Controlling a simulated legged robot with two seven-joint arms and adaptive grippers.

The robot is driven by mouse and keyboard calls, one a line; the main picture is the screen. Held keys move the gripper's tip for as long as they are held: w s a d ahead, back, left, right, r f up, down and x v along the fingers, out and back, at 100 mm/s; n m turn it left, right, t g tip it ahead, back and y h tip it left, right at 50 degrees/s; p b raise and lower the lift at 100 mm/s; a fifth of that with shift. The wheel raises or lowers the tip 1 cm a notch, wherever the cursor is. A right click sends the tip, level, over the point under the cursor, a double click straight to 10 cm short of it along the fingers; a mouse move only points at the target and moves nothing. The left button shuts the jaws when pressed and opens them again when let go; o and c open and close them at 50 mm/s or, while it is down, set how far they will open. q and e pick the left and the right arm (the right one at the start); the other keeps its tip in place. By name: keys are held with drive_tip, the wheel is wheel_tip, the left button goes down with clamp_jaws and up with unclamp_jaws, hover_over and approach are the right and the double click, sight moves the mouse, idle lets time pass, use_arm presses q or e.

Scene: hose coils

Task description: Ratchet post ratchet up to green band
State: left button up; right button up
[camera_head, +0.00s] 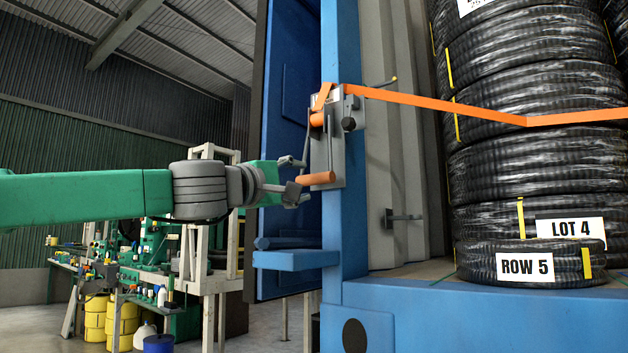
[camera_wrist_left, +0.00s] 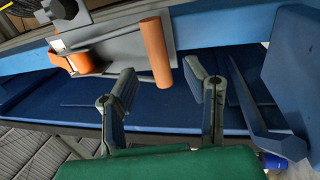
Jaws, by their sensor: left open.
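The ratchet (camera_head: 333,140) is a grey metal plate with an orange spool on the blue post (camera_head: 343,220). Its orange handle (camera_head: 316,179) sticks out at the lower end and also shows in the left wrist view (camera_wrist_left: 155,52). An orange strap (camera_head: 440,103) runs from the ratchet to the right across the hose coils (camera_head: 530,90). My left gripper (camera_head: 304,180) is open beside the handle; in the wrist view the handle's end lies ahead of and between the spread fingers (camera_wrist_left: 166,85). I cannot make out a green band on the ratchet. My right gripper is not in view.
A blue ledge (camera_head: 295,260) juts from the post below my left gripper. An open blue door (camera_head: 287,100) stands behind it. A smaller coil labelled ROW 5 (camera_head: 565,268) lies on the container floor. A cluttered workbench (camera_head: 150,275) stands farther back.

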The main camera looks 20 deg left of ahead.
sight(312, 181)
use_arm(q)
drive_tip(key=x, duration=0.5)
drive_tip(key=shift+w+d+p, duration=0.15)
drive_tip(key=shift+w+p, duration=0.05)
drive_tip(key=shift+p, duration=0.2)
clamp_jaws()
